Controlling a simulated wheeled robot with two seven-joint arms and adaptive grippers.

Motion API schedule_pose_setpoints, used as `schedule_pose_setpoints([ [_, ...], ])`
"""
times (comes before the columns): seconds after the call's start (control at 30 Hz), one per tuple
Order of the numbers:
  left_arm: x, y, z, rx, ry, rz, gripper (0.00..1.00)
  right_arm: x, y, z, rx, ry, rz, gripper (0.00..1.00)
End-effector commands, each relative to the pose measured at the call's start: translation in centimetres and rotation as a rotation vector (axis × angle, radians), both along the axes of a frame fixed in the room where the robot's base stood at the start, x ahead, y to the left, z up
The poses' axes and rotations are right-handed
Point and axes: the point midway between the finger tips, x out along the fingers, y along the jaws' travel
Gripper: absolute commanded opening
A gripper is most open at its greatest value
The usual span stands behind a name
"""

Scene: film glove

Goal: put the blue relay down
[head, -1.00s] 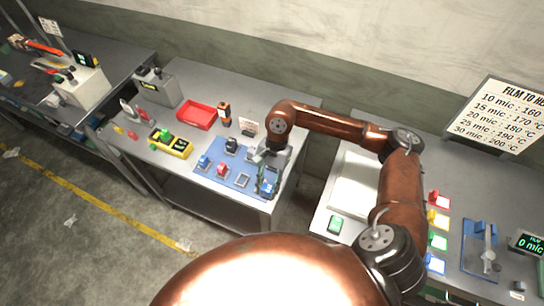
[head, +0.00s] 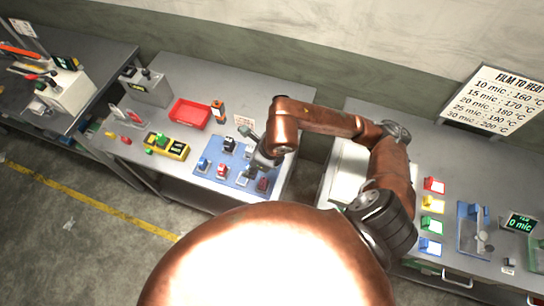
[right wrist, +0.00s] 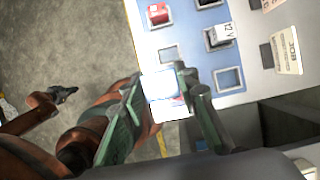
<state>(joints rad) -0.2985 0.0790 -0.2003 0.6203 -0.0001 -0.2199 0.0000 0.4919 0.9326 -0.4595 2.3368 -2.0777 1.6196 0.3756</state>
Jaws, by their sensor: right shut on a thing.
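My right gripper (right wrist: 168,100) is shut on a small block, which I take as the blue relay (right wrist: 160,84); its top looks pale blue and washed out, with some pink at one side. In the head view my right gripper (head: 262,160) is over the right part of the blue board (head: 238,170). I cannot tell whether the relay touches the board. Another blue piece (head: 203,163), a red relay (head: 221,171) and a black relay (head: 229,144) stand on the board. A dark red piece (head: 262,184) shows at its right. My left gripper (right wrist: 64,95) shows small in the wrist view.
Empty square sockets (right wrist: 228,78) lie beside the held relay. A small sign (head: 244,120) stands behind the board. A red tray (head: 190,113), a yellow box (head: 166,146) and an orange-black item (head: 218,110) are on the same bench. A gap separates it from the right bench.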

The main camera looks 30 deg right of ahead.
Motion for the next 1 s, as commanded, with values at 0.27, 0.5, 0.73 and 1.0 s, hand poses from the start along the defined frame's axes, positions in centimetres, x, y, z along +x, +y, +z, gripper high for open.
schedule_pose_setpoints([
  [0.27,-0.4,0.1,1.7,0.002,0.005,0.001,0.0,2.6,-5.5,-2.5,-0.004,0.008,-0.01,0.03],
  [0.5,-0.4,0.1,3.0,0.001,0.005,0.002,0.0,4.6,-9.6,-6.2,-0.002,0.007,-0.007,0.03],
  [0.73,-0.3,0.1,3.6,0.001,0.003,0.001,0.0,5.6,-11.5,-8.8,-0.001,0.003,-0.006,0.03],
  [1.0,0.1,0.1,4.6,0.002,-0.002,0.0,0.0,5.9,-12.1,-10.8,0.002,0.006,-0.005,0.03],
])
